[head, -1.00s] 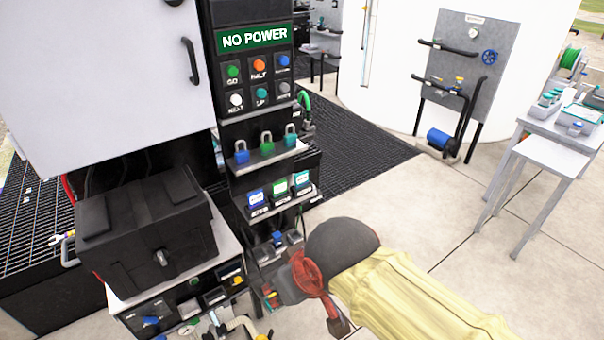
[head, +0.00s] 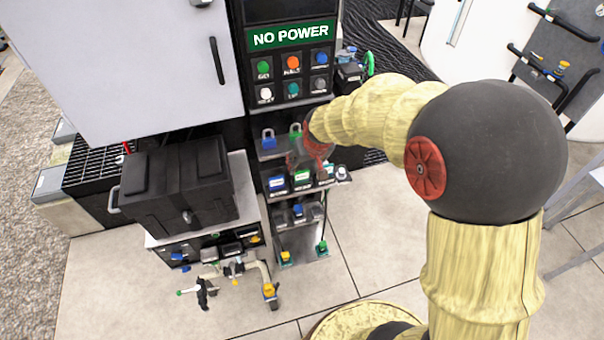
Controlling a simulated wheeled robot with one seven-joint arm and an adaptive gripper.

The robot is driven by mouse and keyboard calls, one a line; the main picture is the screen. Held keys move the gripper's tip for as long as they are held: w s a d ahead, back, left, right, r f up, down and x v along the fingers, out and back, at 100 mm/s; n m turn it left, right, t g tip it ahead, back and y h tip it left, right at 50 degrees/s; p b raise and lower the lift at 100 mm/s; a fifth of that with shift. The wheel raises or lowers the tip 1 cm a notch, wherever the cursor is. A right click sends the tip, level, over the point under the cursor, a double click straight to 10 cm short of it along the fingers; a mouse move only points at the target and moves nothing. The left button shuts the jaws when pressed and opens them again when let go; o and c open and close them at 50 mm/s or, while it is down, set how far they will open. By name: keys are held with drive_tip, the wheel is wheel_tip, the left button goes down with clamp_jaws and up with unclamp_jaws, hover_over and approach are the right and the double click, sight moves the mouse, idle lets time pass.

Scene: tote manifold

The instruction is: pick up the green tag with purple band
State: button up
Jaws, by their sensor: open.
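Several tags stand in a row on a small shelf of the black panel in the head view. The middle one is a green tag (head: 302,179) with a pale face; a purple band cannot be made out at this size. A blue tag (head: 277,184) stands to its left and a teal tag (head: 325,173) to its right, partly covered. My gripper (head: 303,160) is open, in front of the panel between the padlock shelf and the tag row. It appears just above the green tag, overlapping the row's upper edge. Its fingertips are small and unclear, and I see no contact.
Above the tags are a blue padlock (head: 269,142) and a green padlock (head: 295,131); my arm hides the shelf's right part. A black box (head: 180,185) stands to the left. Hoses and valves (head: 235,268) stick out low in front.

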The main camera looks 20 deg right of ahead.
sight(302, 172)
drive_tip(key=x, duration=0.4)
drive_tip(key=b+x, duration=0.1)
drive_tip(key=x, duration=0.2)
drive_tip(key=shift+s+a+f, duration=0.2)
drive_tip(key=shift+s+a, duration=0.05)
drive_tip(key=shift+a, duration=0.05)
drive_tip(key=shift+r, duration=0.1)
drive_tip(key=shift+c, duration=0.6)
drive_tip(key=c, duration=1.1)
